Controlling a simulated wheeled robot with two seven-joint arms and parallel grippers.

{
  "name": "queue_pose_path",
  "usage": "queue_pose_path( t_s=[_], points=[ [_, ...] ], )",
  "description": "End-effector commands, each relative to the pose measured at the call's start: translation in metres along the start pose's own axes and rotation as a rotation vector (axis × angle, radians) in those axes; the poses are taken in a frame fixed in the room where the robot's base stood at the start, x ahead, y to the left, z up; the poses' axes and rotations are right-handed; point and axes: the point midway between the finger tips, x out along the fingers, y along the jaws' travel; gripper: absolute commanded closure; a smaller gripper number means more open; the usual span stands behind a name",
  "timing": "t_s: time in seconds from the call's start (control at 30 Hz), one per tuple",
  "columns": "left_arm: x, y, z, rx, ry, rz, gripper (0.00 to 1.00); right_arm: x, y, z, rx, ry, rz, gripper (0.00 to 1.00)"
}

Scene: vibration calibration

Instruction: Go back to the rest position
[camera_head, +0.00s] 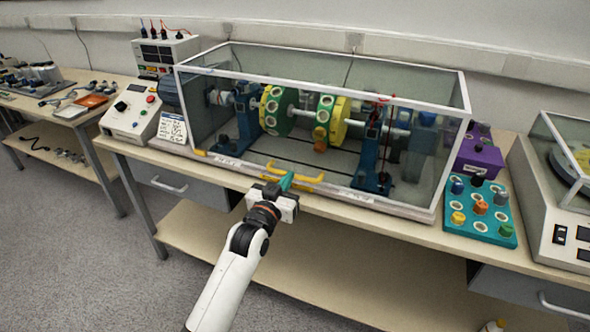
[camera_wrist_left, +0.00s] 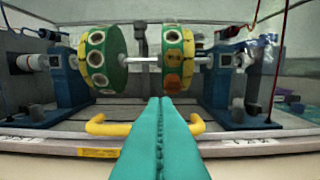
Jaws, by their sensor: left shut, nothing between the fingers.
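My left gripper (camera_head: 286,182) reaches in from the bottom of the head view, in front of the glass case (camera_head: 420,212). Its teal fingers are pressed together with nothing between them; they also show in the left wrist view (camera_wrist_left: 161,125). The fingers point at the case's yellow handle (camera_head: 310,179), which shows on both sides of them in the left wrist view (camera_wrist_left: 107,127). I cannot tell whether they touch it. My right gripper is in neither view.
The case holds a shaft with green and yellow discs (camera_head: 277,108). A control box (camera_head: 131,113) stands left of it. A purple box (camera_head: 479,152) and a teal tray with knobs (camera_head: 481,210) stand right. Another machine (camera_head: 560,190) is at the far right. The workbench (camera_head: 400,228) has a narrow free front strip.

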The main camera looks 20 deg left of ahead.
Motion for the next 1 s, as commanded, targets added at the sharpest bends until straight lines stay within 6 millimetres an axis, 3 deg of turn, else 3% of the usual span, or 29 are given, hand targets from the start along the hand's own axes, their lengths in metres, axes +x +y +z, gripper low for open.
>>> queue_pose_path(
  t_s=[0.2, 0.43, 0.57, 0.67, 0.77, 0.87, 1.0],
  points=[
    [-0.032, 0.001, -0.003, 0.0, -0.001, 0.001, 1.0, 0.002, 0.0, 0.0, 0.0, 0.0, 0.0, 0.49],
    [-0.039, 0.0, -0.003, 0.0, -0.001, 0.001, 1.0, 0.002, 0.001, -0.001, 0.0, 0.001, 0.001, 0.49],
    [-0.039, -0.001, -0.03, 0.001, 0.056, -0.002, 1.0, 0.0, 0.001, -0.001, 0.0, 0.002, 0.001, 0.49],
    [-0.043, -0.004, -0.084, 0.004, 0.165, -0.006, 1.0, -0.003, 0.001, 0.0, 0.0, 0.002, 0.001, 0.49],
    [-0.06, -0.009, -0.155, 0.011, 0.312, -0.013, 1.0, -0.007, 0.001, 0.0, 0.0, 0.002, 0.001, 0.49],
    [-0.089, -0.014, -0.228, 0.02, 0.464, -0.023, 1.0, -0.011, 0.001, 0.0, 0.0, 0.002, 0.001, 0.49],
    [-0.148, -0.02, -0.318, 0.036, 0.668, -0.039, 1.0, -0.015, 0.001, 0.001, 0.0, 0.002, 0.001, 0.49]
  ],
)
